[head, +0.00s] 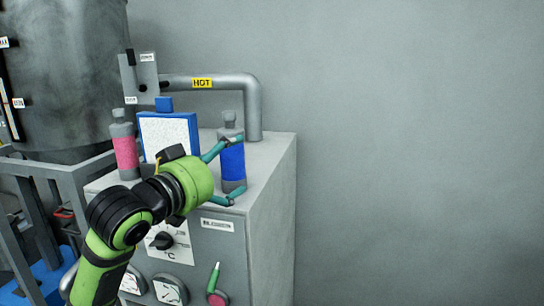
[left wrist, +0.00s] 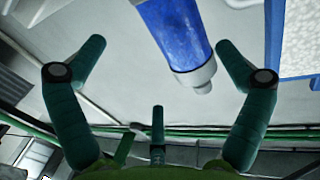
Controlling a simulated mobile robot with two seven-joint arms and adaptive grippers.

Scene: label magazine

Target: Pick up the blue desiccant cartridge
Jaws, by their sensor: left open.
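The blue desiccant cartridge (head: 232,162) stands upright on the grey cabinet top, with a grey cap and base. My left gripper (head: 241,164) is open, with its teal fingers on either side of the cartridge at its front. In the left wrist view the cartridge (left wrist: 181,35) lies between the fingertips of my left gripper (left wrist: 161,47), closer to the right finger. A strip of cabinet surface shows between it and the left finger. Whether the right finger touches it is unclear. My right gripper is in neither view.
A blue-framed white panel (head: 168,130) and a pink cartridge (head: 125,152) stand left of the blue one. A pipe marked HOT (head: 252,105) rises behind. The cabinet top (head: 270,150) is clear to the right. A dial (head: 162,241) and gauges are on the front.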

